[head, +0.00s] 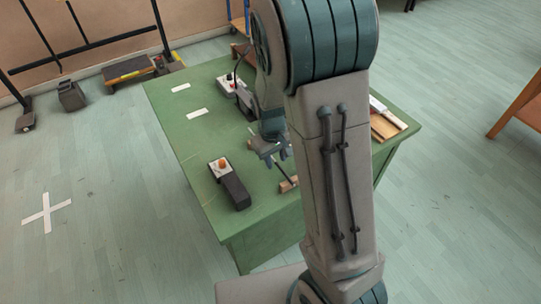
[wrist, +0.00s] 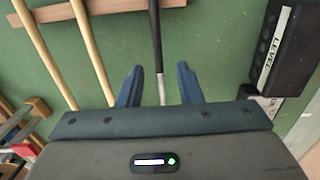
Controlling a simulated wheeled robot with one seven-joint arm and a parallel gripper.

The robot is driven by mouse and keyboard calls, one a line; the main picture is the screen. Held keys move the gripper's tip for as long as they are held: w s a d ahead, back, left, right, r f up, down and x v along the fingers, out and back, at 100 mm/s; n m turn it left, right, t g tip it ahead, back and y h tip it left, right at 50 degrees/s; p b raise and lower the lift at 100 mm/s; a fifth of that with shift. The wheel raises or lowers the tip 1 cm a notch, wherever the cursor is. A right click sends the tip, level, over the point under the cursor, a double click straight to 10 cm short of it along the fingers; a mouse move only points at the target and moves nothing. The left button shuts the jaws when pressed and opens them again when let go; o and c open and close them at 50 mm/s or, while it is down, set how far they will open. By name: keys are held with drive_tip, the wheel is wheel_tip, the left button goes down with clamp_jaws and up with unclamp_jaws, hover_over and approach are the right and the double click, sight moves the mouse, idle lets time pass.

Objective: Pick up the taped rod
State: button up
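The rod with a black taped upper part (wrist: 156,40) and a bare, light metal end shows in the wrist view. It lies across the green surface, its far end by a wooden rail. My gripper (wrist: 159,67) is open, with its two blue fingers apart on either side of the rod. The rod runs between the fingertips and on under the gripper's palm edge. I cannot tell the height of the fingers above it.
Two pale wooden sticks (wrist: 93,50) lie left of the rod, across a wooden rail (wrist: 112,8). A black box marked LEVEL (wrist: 286,45) stands close on the right. On the green table (head: 165,100) are a control box with an orange knob (head: 221,164) and a wooden board (head: 389,123).

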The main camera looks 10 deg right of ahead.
drive_tip(key=shift+c, duration=0.3)
clamp_jaws()
drive_tip(key=shift+r, duration=0.1)
